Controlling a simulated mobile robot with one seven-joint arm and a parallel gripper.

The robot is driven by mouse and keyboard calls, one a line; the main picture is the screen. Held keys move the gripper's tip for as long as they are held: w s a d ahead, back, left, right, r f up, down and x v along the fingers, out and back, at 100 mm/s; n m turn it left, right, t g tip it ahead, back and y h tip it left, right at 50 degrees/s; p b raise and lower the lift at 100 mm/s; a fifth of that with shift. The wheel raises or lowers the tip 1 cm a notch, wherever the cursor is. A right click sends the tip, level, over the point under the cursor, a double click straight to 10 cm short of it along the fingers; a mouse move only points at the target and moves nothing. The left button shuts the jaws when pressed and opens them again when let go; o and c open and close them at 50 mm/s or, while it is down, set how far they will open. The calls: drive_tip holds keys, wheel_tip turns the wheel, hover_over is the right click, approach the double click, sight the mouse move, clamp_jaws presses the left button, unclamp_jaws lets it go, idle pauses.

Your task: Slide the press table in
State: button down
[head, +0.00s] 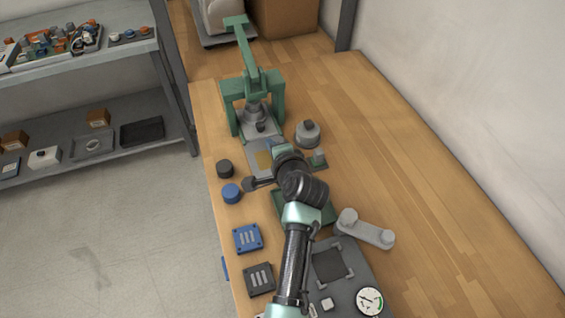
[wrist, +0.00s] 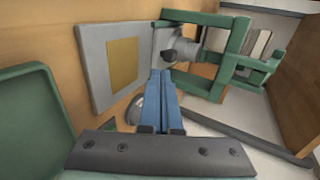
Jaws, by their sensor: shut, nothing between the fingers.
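The green press (head: 250,105) stands on the wooden bench; its frame also shows in the wrist view (wrist: 232,55). The press table is a grey plate (head: 258,172) with a gold square on it, sticking out from the press toward my arm. In the wrist view the plate (wrist: 95,60) is at upper left, beside the press ram. My gripper (wrist: 160,74) has blue fingers that are shut and empty. In the head view the gripper (head: 272,146) is over or beside the plate's right side; I cannot tell whether it touches. My wrist hides part of the plate's near end.
A grey round weight (head: 307,133) stands right of the press. A black knob (head: 225,168) and a blue one (head: 231,193) stand left. A green tray (head: 318,208) lies under my arm. Blue (head: 247,239) and dark blocks (head: 260,279) lie nearer. The bench's right side is clear.

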drive_tip(key=shift+s+d+r, duration=0.2)
drive_tip(key=shift+s+d, duration=0.05)
drive_tip(key=shift+s, duration=0.4)
drive_tip(key=v, duration=0.5)
drive_tip(key=shift+r, duration=0.1)
